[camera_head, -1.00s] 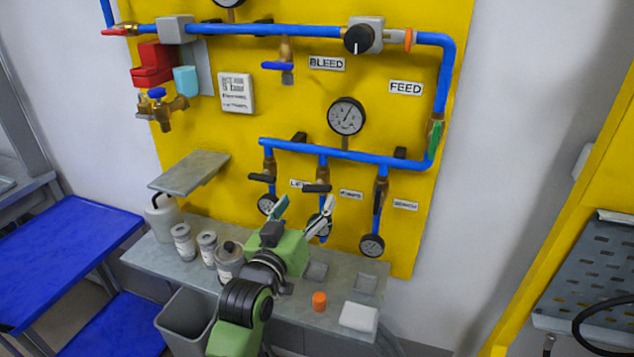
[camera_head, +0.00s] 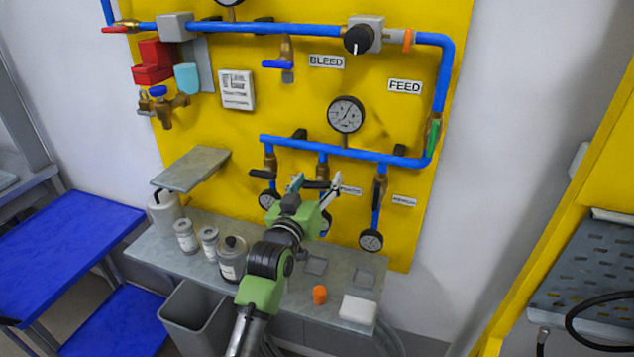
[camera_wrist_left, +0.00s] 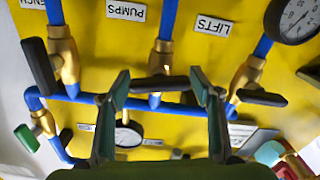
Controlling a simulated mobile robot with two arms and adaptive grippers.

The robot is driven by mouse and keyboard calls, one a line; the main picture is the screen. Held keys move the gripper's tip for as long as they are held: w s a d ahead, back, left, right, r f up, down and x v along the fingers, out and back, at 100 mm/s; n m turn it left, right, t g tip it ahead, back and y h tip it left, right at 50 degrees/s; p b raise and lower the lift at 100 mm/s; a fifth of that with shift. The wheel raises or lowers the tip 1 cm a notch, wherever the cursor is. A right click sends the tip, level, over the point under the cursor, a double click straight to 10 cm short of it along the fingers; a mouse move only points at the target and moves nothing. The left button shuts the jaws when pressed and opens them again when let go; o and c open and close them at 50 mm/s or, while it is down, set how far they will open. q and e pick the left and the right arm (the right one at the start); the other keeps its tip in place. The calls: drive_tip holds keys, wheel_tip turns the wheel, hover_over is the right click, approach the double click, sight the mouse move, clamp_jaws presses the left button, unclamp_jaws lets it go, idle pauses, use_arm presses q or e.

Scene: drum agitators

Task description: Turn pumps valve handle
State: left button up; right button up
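The pumps valve handle (camera_wrist_left: 158,84) is a dark bar lying crosswise on the middle brass valve (camera_wrist_left: 162,62), under the upside-down PUMPS label (camera_wrist_left: 126,10) in the left wrist view. My left gripper (camera_wrist_left: 160,92) is open, with one finger beyond each end of the handle; I see gaps on both sides and cannot judge the depth. In the head view my left gripper (camera_head: 317,182) is at the middle branch pipe and partly hides the valve and the gauge below it. My right gripper is not in view.
The lifts handle (camera_wrist_left: 262,97) is crosswise close beside one finger; the bench handle (camera_wrist_left: 38,65) runs roughly along its pipe. The blue manifold pipe (camera_head: 350,154) passes above the gripper. A grey shelf (camera_head: 335,288) below holds bottles, an orange cap (camera_head: 320,295) and a white block (camera_head: 358,309).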

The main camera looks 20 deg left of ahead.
use_arm(q)
drive_tip(key=c, duration=0.6)
drive_tip(key=shift+r+m+p, duration=0.15)
drive_tip(key=shift+m+p, duration=0.5)
drive_tip(key=shift+m, duration=0.25)
drive_tip(key=shift+d+m, duration=0.1)
drive_tip(key=shift+m, duration=0.4)
drive_tip(key=o, duration=1.1)
drive_tip(key=shift+o, duration=0.2)
